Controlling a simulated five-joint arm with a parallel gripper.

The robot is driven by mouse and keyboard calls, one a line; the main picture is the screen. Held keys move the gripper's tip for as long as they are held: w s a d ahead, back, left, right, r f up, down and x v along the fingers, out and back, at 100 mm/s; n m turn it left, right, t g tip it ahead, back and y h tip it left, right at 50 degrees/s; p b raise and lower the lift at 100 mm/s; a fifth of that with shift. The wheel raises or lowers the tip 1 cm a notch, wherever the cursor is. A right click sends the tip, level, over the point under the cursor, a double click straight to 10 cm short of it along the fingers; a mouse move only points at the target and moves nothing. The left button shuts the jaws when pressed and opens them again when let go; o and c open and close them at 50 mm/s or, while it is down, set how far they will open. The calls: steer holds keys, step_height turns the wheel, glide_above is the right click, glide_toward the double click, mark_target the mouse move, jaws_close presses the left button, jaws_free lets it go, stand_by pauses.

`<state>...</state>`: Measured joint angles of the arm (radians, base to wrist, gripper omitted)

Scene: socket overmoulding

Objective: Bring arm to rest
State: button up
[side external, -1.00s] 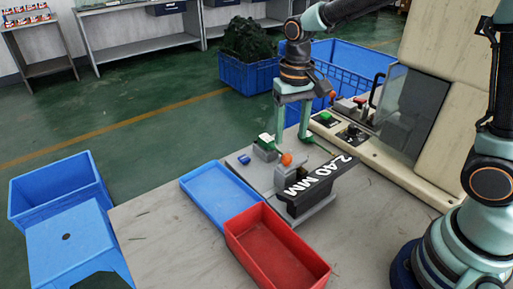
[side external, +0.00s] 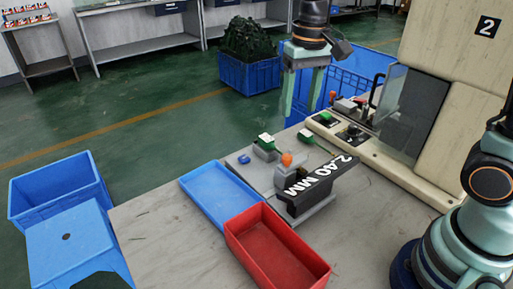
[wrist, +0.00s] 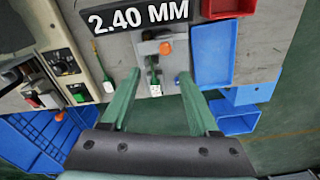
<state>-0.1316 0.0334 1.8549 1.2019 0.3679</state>
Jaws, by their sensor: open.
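My gripper (side external: 301,112) hangs empty above the back edge of the worktable, its two pale green fingers pointing down and spread apart. A small green and white part (side external: 266,141) sits on a grey block of the gauge fixture, below and left of the fingers. A second green part (side external: 306,137) lies on the table to the right of it. In the wrist view the open fingers (wrist: 158,85) frame the green and white part (wrist: 155,88), with nothing held between them.
The fixture has an orange knob (side external: 287,159) and a black "2.40 MM" plate (side external: 318,184). A blue tray (side external: 222,195) and a red bin (side external: 276,249) stand to its left and front. The machine's button panel (side external: 345,130) is close right of the fingers. Blue crates are behind.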

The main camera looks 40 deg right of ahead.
steer(key=s+d+r+n+t, duration=0.1)
steer(key=s+d+n+t, duration=0.1)
steer(key=s+d+t, duration=0.3)
steer(key=s, duration=0.4)
steer(key=shift+r+n, duration=0.2)
steer(key=shift+n, duration=0.2)
steer(key=shift+w+r, duration=0.1)
steer(key=m+g, duration=0.3)
steer(key=g, duration=0.3)
glide_above(287, 155)
step_height(287, 155, down, 3)
step_height(287, 155, down, 12)
steer(key=shift+r, duration=0.15)
